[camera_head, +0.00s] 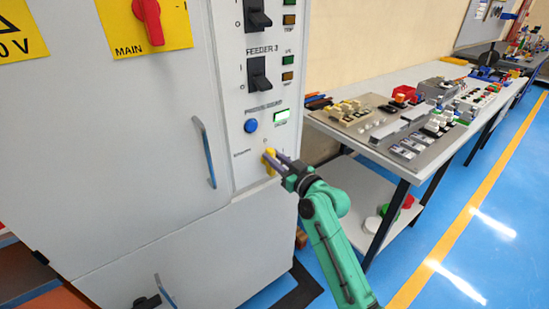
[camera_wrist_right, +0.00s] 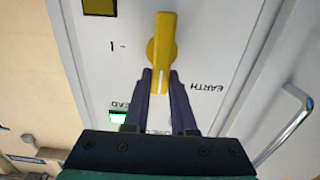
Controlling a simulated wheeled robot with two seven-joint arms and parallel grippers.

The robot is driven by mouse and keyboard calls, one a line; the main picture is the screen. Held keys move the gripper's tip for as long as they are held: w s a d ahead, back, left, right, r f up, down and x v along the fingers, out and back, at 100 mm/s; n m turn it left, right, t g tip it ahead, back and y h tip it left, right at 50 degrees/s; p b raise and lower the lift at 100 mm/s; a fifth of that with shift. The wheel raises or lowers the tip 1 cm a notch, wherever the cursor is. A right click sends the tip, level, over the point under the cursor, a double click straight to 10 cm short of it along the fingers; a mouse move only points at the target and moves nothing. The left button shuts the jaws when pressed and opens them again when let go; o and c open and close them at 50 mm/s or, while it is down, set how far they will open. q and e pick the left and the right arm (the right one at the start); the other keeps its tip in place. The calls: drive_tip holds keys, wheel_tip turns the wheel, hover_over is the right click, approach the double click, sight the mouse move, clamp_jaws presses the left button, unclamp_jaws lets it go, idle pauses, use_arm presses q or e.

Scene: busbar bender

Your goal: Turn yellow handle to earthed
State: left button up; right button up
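The yellow handle (camera_head: 269,162) is on the lower part of the grey cabinet's control panel, below a blue button and a lit green indicator. In the right wrist view the yellow handle (camera_wrist_right: 163,38) stands upright in the picture, with the upside-down EARTH label (camera_wrist_right: 207,87) to its right and an I mark to its left. My right gripper (camera_head: 273,158) reaches it from the right. In the wrist view its two dark fingers (camera_wrist_right: 161,80) lie on either side of the handle's lower end and look closed on it. My left gripper is not in view.
A blue-grey door handle (camera_head: 204,152) stands out left of the panel. Black feeder switches (camera_head: 258,74) and a red main switch (camera_head: 150,20) are above. A workbench (camera_head: 376,84) with many parts stands at the right. Blue floor is clear beyond it.

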clamp_jaws()
drive_tip(key=shift+m, duration=0.4)
drive_tip(key=shift+w+d+f+m+p, duration=0.25)
drive_tip(key=shift+d+f+m+p, duration=0.25)
drive_tip(key=shift+m, duration=2.35)
drive_tip(key=shift+w+d+f+m+p, duration=0.3)
drive_tip(key=shift+m+p, duration=0.45)
drive_tip(key=shift+m, duration=2.15)
drive_tip(key=shift+w+d+f+m+p, duration=0.25)
drive_tip(key=shift+f+m+p, duration=0.35)
drive_tip(key=shift+m, duration=2.25)
